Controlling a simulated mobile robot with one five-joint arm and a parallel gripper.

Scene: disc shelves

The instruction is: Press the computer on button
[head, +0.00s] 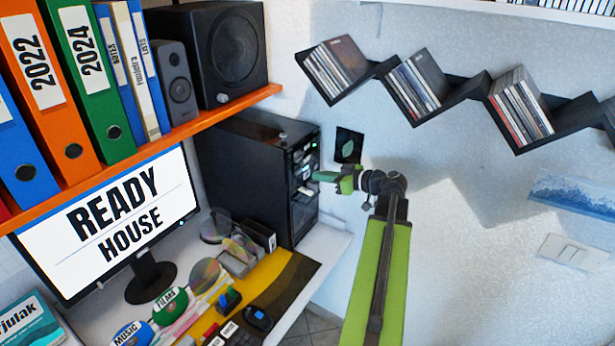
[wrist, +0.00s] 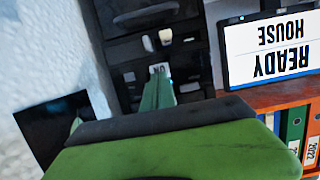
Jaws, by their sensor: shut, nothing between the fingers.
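The black computer tower (head: 245,165) stands on the desk, its front panel facing right in the head view. My green gripper (head: 318,176) is shut and empty, with its tips at that front panel. In the wrist view, which is upside down, the shut fingers (wrist: 158,92) reach the panel just by a small white ON label (wrist: 157,69). A small bluish light shows beside the tips. The button itself is mostly hidden by the fingers, and I cannot tell whether they touch it. The monitor (head: 118,215) is lit and reads READY HOUSE.
An orange shelf (head: 205,122) with binders and speakers runs above the desk. Discs, disc stands and a mouse (head: 258,318) lie on the desk in front of the tower. A black zigzag disc shelf (head: 465,92) hangs on the wall. A dark card (head: 349,146) is behind my gripper.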

